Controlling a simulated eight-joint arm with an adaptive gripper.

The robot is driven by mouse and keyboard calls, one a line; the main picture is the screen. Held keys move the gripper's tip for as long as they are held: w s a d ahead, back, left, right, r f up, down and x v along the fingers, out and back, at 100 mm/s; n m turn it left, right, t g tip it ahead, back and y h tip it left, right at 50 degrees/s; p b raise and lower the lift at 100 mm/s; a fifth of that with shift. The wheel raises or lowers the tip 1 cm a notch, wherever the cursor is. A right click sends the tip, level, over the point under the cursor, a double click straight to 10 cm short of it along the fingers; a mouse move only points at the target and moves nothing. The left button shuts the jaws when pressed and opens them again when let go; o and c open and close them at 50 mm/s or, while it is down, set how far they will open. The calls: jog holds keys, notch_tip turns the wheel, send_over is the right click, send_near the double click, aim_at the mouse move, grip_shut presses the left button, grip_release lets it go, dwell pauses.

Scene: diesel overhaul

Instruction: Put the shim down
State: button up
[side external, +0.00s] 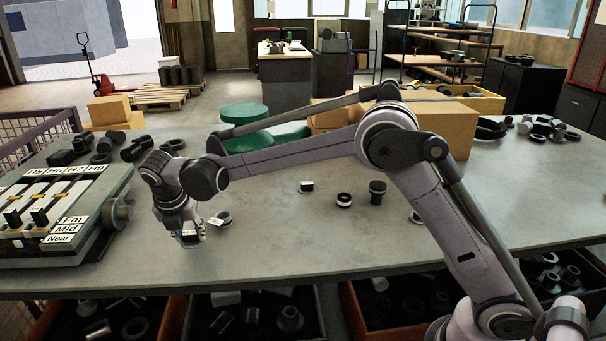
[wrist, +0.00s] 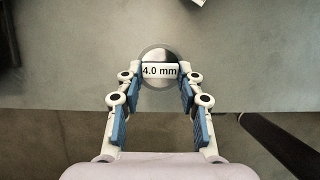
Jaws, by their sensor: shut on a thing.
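The shim (wrist: 160,55) is a round, shiny disc with a white label reading "4.0 mm", seen between my fingertips at the top middle of the wrist view. My gripper (wrist: 160,76) is shut on it, with blue-padded fingers on its two sides. In the side view my gripper (side external: 190,238) points down over the front left part of the grey table (side external: 290,235). The shim is small and partly hidden by the fingers there. I cannot tell whether it touches the table.
A fixture (side external: 60,215) with sliders and labels "Far", "Mid" and "Near" stands left of my gripper. A ring with a white tag (side external: 220,218) lies close to its right. Small parts (side external: 344,200) stand mid-table. The table's front edge is near; open bins sit below.

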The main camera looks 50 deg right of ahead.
jog(key=s+d+r, duration=0.3)
jog(key=d+r, duration=0.3)
jog(key=d, duration=0.4)
jog(key=s+d+m+g, duration=0.1)
jog(key=s+d+m, duration=0.1)
jog(key=d, duration=1.1)
jog(key=s+d+m+g, duration=0.1)
jog(key=s+d+m, duration=0.2)
jog(key=d, duration=1)
jog(key=s+d+m+g+h, duration=0.1)
jog(key=s+d+m, duration=0.1)
jog(key=s+d, duration=0.65)
jog(key=s+d+m, duration=0.2)
jog(key=s+d, duration=0.4)
jog(key=d, duration=0.5)
send_over(349, 187)
jog(key=a, duration=0.1)
notch_tip(349, 187, down, 6)
jog(key=shift+f, duration=0.25)
jog(key=shift+a+f, duration=0.1)
jog(key=shift+f, duration=1.95)
jog(key=shift+f, duration=0.1)
jog(key=o, duration=1.3)
jog(key=shift+c, duration=0.2)
